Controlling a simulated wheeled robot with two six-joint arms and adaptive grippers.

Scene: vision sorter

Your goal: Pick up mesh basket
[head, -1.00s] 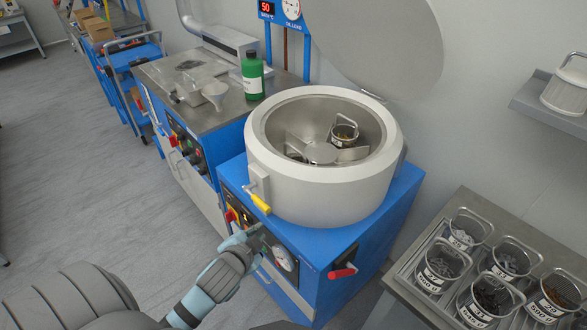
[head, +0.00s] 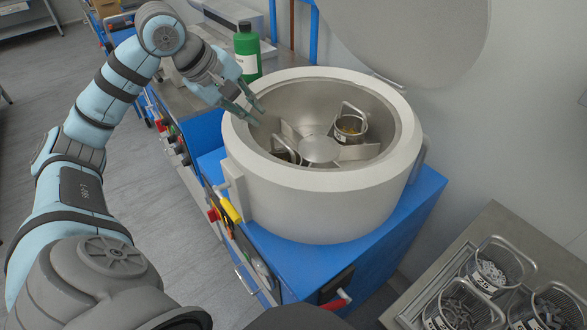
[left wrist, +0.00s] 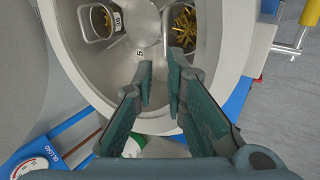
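Two mesh baskets sit inside the round white drum (head: 240,150). One basket (head: 350,128), with an upright wire handle and brass-coloured pieces, is at the right of the hub; it also shows in the left wrist view (left wrist: 101,22). The other basket (head: 288,155) is left of the hub, partly hidden by the drum's near wall; in the left wrist view it holds thin golden pieces (left wrist: 182,22). My left gripper (head: 258,115) is open and empty over the drum's left rim, apart from both baskets. Its fingers (left wrist: 160,75) point towards the drum's inside. My right gripper is not in view.
The drum's lid (head: 410,40) stands raised behind it. A green bottle (head: 247,52) stands on the bench just behind my left gripper. A yellow handle (head: 230,208) sticks out at the drum's front. More filled baskets (head: 490,275) stand on the table at lower right.

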